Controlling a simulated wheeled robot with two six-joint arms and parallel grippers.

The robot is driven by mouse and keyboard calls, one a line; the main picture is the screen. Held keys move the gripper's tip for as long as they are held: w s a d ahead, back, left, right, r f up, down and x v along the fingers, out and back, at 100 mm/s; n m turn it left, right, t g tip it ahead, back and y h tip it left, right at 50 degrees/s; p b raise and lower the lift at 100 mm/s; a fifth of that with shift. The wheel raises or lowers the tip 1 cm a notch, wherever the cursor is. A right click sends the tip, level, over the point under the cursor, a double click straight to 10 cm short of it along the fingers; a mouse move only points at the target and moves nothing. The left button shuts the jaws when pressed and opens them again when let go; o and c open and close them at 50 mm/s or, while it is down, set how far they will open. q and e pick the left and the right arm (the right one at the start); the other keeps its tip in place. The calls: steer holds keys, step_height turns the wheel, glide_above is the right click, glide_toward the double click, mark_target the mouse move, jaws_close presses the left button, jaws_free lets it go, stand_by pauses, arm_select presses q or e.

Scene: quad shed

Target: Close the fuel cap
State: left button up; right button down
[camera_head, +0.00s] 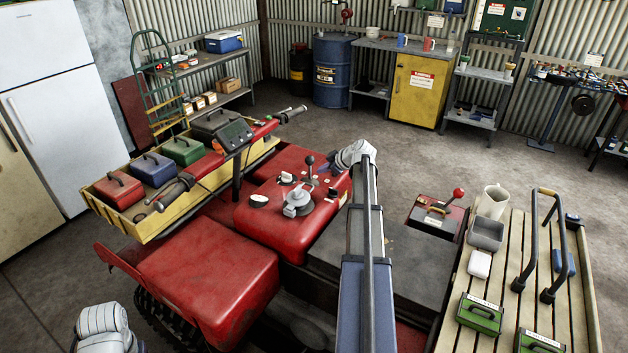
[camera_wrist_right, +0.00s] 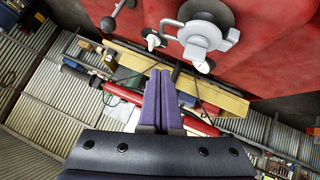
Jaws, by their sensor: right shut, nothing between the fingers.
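The fuel cap (camera_head: 298,199) is a grey round fitting on top of the red quad body (camera_head: 268,222). In the right wrist view, the fuel cap (camera_wrist_right: 203,32) shows at the top as a pale disc with a darker round part and a ring-like edge. I cannot tell for sure whether its lid is raised or seated. My right gripper (camera_head: 326,169) is behind and to the right of the cap in the head view, apart from it. In the right wrist view its purple fingers (camera_wrist_right: 160,76) are together and empty. My left arm shows at the lower left; its fingers are out of view.
A black-knobbed lever (camera_head: 309,163) stands just behind the cap. Handlebars (camera_head: 175,190) and a yellow rack (camera_head: 150,222) with several small cases lie to the left. A slatted rack (camera_head: 548,285) with containers and a bent handle is at the right.

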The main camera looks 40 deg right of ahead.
steer(key=b, duration=0.7)
glide_above(312, 186)
steer(key=a, duration=0.2)
steer(key=f, duration=0.7)
steer(key=shift+s+d, duration=0.2)
steer(key=shift+s, duration=0.1)
steer(key=shift+w+d+f+b, duration=0.1)
steer(key=shift+d+f+b, duration=0.1)
steer(key=shift+f+b, duration=0.4)
steer(key=shift+w+d+f+b, duration=0.1)
steer(key=shift+d+f+b, duration=0.05)
steer(key=shift+f+b, duration=0.35)
steer(key=shift+d+f+b, duration=0.2)
steer(key=shift+f+b, duration=0.3)
steer(key=shift+f, duration=0.1)
steer(key=shift+w+d+f+b, duration=0.1)
steer(key=shift+d+f+b, duration=0.05)
steer(key=shift+f+b, duration=0.35)
steer(key=shift+d+f+b, duration=0.15)
steer(key=shift+f+b, duration=0.35)
steer(key=shift+r, duration=0.2)
steer(key=p+v, duration=0.5)
steer(key=v, duration=0.2)
steer(key=shift+s+r, duration=0.25)
steer(key=shift+s, duration=0.05)
